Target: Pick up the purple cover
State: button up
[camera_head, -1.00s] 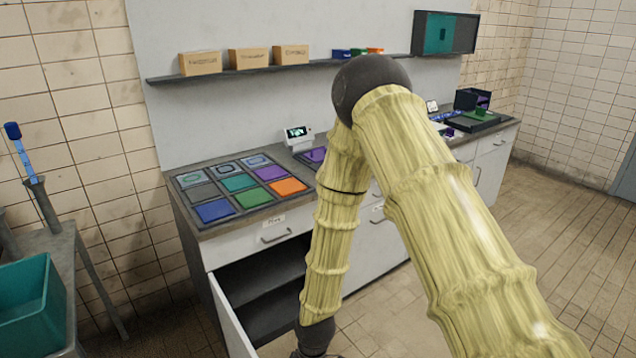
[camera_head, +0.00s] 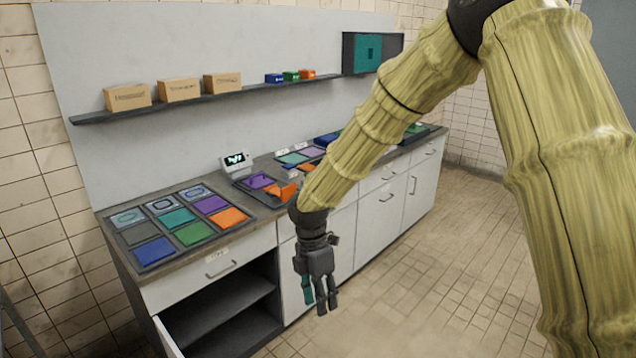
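A flat purple square (camera_head: 211,204) lies in the grid of coloured squares on the left part of the counter, above the orange one. Another purple piece (camera_head: 260,181) lies on a dark tray farther along, next to an orange piece. I cannot tell from this view which of them is the cover. My gripper (camera_head: 319,303) hangs fingers down in front of the cabinets, to the right of the open lower compartment and away from both purple pieces. Its fingers look apart, with a teal patch on the left one and no clear object between them.
The counter (camera_head: 120,262) runs along the wall. A small display (camera_head: 236,162) stands behind the dark tray. A shelf (camera_head: 190,103) above holds cardboard boxes and small coloured boxes. A cabinet door (camera_head: 167,340) stands open at lower left. The tiled floor at right is clear.

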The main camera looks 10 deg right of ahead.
aim_at(257, 181)
jog(key=z, duration=1.05)
jog(key=i, duration=2.8)
jog(key=u, duration=3.1)
jog(key=i, duration=1.6)
jog(key=z, duration=1.65)
